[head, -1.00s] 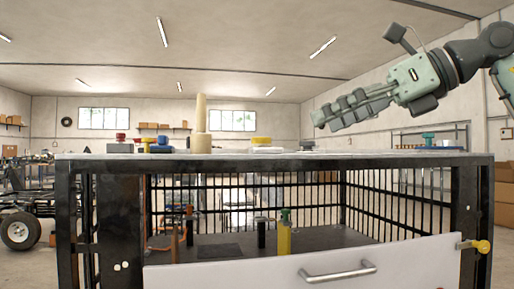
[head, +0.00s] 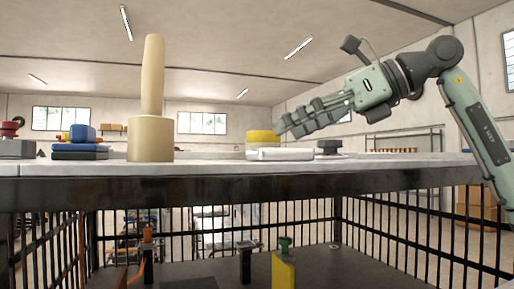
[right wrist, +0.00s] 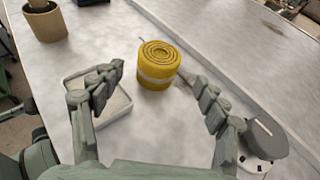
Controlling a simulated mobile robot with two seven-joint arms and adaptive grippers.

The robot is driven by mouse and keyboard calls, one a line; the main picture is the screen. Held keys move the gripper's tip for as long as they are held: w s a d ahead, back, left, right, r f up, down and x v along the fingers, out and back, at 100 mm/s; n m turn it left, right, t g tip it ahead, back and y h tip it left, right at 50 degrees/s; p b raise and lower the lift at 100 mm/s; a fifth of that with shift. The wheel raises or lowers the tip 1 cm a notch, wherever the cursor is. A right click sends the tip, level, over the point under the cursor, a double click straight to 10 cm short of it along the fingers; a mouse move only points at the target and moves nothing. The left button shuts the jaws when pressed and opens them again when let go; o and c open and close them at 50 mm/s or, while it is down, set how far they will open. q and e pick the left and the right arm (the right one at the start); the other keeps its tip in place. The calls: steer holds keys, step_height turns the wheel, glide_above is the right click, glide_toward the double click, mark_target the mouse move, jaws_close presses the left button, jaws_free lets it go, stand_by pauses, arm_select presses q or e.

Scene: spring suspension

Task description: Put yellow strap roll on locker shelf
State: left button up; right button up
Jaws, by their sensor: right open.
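The yellow strap roll (right wrist: 158,66) stands upright on the light worktop in the right wrist view, with a pale band around it. It also shows on the tabletop in the head view (head: 262,137), partly behind a white tray. My right gripper (right wrist: 160,90) is open, with its fingers to the left and right of the roll and a little short of it, apart from it. In the head view my right gripper (head: 290,128) reaches in from the right, low over the tabletop beside the roll. The caged locker (head: 300,235) with a dark inner shelf (head: 215,268) is below the tabletop. My left gripper is not in view.
A wooden mallet (head: 150,110) stands left on the tabletop (head: 200,170). A white tray (head: 285,154) lies beside the roll, and a dark round object (head: 328,147) is right of it. A green-topped yellow item (head: 284,265) stands inside the locker.

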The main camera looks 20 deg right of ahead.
mark_target(263, 143)
steer(key=shift+x, duration=0.8)
steer(key=x, duration=0.5)
steer(key=shift+s+a, duration=0.1)
steer(key=c, duration=1.4)
